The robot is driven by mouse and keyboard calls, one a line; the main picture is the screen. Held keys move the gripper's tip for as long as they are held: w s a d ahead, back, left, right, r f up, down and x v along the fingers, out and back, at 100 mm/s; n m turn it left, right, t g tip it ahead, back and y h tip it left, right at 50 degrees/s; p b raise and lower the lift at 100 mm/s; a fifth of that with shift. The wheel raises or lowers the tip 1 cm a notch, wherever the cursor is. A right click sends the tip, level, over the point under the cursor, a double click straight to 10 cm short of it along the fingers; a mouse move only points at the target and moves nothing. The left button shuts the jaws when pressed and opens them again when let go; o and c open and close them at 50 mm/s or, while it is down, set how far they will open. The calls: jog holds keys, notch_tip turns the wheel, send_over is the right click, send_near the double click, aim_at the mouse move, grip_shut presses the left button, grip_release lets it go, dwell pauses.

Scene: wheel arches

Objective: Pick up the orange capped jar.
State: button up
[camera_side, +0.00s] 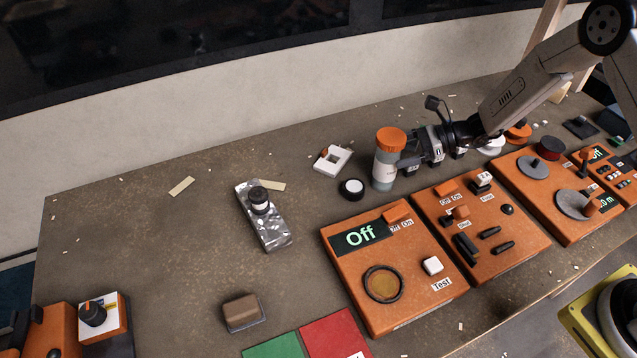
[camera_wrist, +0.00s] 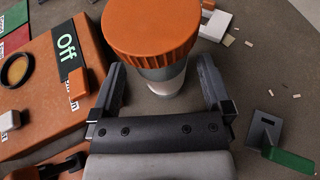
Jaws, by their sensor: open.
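The jar with the orange cap (camera_side: 385,172) stands upright on the table, behind the orange panels in the side view. It has a pale body and a ribbed orange lid. In the wrist view the jar (camera_wrist: 165,80) is straight ahead, its lid filling the top middle. My gripper (camera_wrist: 168,88) is open, with one finger on each side toward the jar's lower body. In the side view my gripper (camera_side: 408,160) reaches in level from the right, close beside the jar. I cannot tell whether either finger touches it.
An orange panel reading "Off" (camera_side: 350,262) and a second orange panel (camera_side: 487,262) lie in front of the jar. A round black-and-white piece (camera_side: 352,189) and a white square frame (camera_side: 332,160) are just left of it. The table's left side has free room.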

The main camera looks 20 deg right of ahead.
aim_at(388, 155)
jog(key=shift+x, duration=1.8)
jog(key=shift+f, duration=0.1)
jog(key=c, duration=1.2)
